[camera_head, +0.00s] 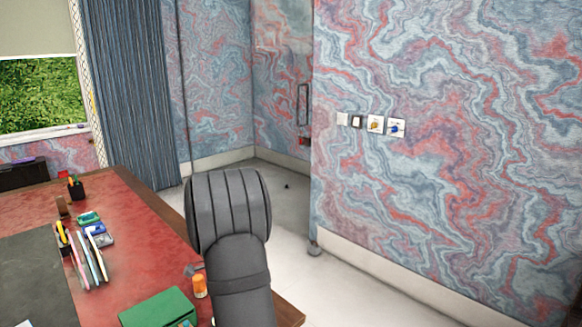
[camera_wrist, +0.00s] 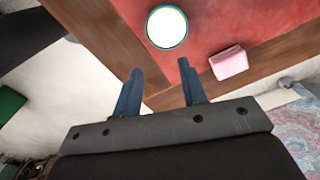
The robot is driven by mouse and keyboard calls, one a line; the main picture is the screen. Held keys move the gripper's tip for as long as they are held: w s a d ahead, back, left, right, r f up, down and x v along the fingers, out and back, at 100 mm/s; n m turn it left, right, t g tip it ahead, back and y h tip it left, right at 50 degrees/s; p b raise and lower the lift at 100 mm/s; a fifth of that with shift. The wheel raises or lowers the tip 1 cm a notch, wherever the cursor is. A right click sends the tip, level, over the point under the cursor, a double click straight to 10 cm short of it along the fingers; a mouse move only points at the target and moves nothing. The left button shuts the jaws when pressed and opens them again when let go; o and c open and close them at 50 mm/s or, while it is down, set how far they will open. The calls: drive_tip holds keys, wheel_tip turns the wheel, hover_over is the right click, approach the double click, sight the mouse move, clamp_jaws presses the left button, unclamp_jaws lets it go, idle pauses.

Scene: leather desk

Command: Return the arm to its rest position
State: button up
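My gripper (camera_wrist: 160,68) shows in the wrist view with its two blue fingers apart. Nothing is between them. It is above the corner of the red leather desk (camera_wrist: 205,25), with the wooden edge and pale floor also below it. In the head view my dark grey arm rises in front of the desk's right edge. My gripper cannot be made out there.
A round white thing with a teal rim (camera_wrist: 167,27) and a pink block (camera_wrist: 229,63) are beyond the fingers. The head view shows a green box (camera_head: 158,308), an orange bottle (camera_head: 199,286), upright files (camera_head: 97,256) and a pen cup (camera_head: 76,188). Floor right of the desk is clear.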

drive_tip(key=a+f, duration=0.2)
drive_tip(key=f, duration=0.1)
drive_tip(key=shift+w+a, duration=0.2)
drive_tip(key=shift+a, duration=0.15)
drive_tip(key=shift+f, duration=0.7)
drive_tip(key=shift+o, duration=0.2)
